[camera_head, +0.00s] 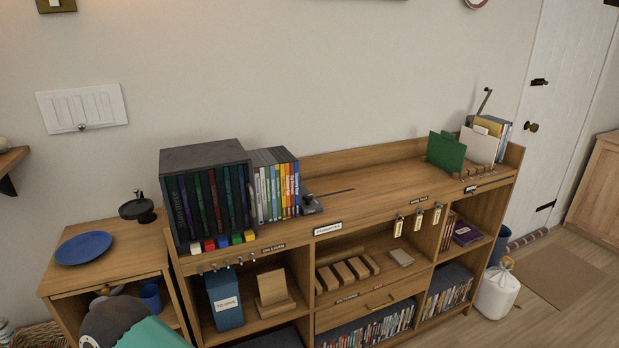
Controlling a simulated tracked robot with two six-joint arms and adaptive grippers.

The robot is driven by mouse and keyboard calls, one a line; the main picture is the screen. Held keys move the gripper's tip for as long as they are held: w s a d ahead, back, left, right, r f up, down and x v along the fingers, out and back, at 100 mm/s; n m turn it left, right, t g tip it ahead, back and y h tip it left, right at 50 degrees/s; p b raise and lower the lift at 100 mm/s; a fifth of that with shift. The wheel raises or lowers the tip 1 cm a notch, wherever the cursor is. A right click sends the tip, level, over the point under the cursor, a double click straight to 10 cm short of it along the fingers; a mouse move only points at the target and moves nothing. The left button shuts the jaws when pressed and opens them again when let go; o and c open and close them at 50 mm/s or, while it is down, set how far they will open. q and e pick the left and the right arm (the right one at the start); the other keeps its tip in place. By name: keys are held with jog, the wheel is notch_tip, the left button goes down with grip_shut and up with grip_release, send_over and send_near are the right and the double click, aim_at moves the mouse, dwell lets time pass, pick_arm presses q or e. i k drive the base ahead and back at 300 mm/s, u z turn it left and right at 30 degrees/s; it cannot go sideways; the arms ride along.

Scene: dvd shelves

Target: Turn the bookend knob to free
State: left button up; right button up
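A dark grey bookend (312,205) sits on the top of the wooden shelf unit, against the right end of a row of upright DVD cases (277,187). It is small in the picture. I cannot make out its knob or which way the knob is turned. A slot (334,193) runs along the shelf top to the right of the bookend. Neither of my grippers is in view, and nothing of mine touches the bookend.
A dark box of cases (204,160) stands left of the row, with several coloured blocks (222,241) before it. Green and white folders (446,152) stand at the right end. The shelf top (375,200) between is mostly clear. Keys (398,226) hang along the front edge.

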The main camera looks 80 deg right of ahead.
aim_at(307, 197)
jog(key=z, duration=0.5)
jog(key=k, duration=0.1)
jog(key=z, duration=2)
